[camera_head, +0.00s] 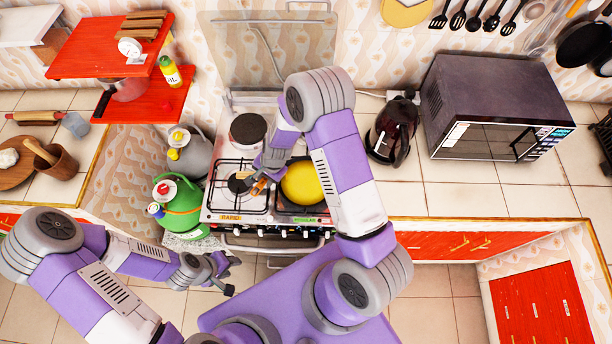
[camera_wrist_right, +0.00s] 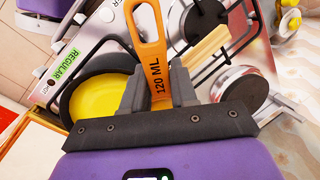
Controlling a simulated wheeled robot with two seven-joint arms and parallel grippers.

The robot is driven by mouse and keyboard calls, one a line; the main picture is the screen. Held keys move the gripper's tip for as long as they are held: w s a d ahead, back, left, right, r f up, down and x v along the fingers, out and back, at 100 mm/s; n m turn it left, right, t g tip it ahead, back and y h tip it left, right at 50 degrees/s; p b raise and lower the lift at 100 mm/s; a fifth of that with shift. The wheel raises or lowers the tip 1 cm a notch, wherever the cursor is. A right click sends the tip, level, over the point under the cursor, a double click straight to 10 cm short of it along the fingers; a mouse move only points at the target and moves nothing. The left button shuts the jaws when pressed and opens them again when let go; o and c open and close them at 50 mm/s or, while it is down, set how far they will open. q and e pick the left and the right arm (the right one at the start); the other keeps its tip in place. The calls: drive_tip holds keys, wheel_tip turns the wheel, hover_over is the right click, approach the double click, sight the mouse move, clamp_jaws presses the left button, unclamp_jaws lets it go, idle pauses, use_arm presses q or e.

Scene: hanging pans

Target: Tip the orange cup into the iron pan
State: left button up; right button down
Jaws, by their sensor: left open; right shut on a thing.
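The iron pan (camera_head: 322,204) sits on the stove's front right burner with a flat yellow layer (camera_head: 300,183) in it. In the right wrist view the dark pan (camera_wrist_right: 85,68) is at the left. My right gripper (camera_wrist_right: 160,95) is shut on the handle of the orange cup (camera_wrist_right: 153,52), marked 120 ML. The handle's looped end sticks out past the fingers; the cup's bowl cannot be made out. In the head view my right gripper (camera_head: 262,172) is just left of the pan, with a bit of orange showing. My left gripper (camera_head: 226,277) is open and empty, in front of the counter.
A dark kettle (camera_head: 393,130) and a microwave (camera_head: 490,105) stand right.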

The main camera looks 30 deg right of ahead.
drive_tip(key=shift+s+d+r+y, duration=0.1)
drive_tip(key=shift+s+d+y, duration=0.05)
drive_tip(key=shift+d+y, duration=0.25)
drive_tip(key=shift+s+d+t+y, duration=0.25)
drive_tip(key=shift+d+t+y, duration=0.15)
drive_tip(key=shift+t, duration=0.1)
drive_tip(key=shift+s+d+f+b, duration=0.15)
drive_tip(key=shift+f+b, duration=0.1)
drive_tip(key=shift+b, duration=0.1)
drive_tip(key=shift+s+d+y+b, duration=0.1)
drive_tip(key=shift+d+y+b, duration=0.1)
drive_tip(key=shift+y+b, duration=0.1)
drive_tip(key=shift+s+d+f+t+y+b, duration=0.35)
drive_tip(key=shift+d+t+y+b, duration=0.2)
drive_tip(key=shift+b, duration=0.5)
drive_tip(key=shift+s+d+f+y+b, duration=0.15)
drive_tip(key=shift+d+y+b, duration=0.1)
drive_tip(key=shift+b, duration=0.2)
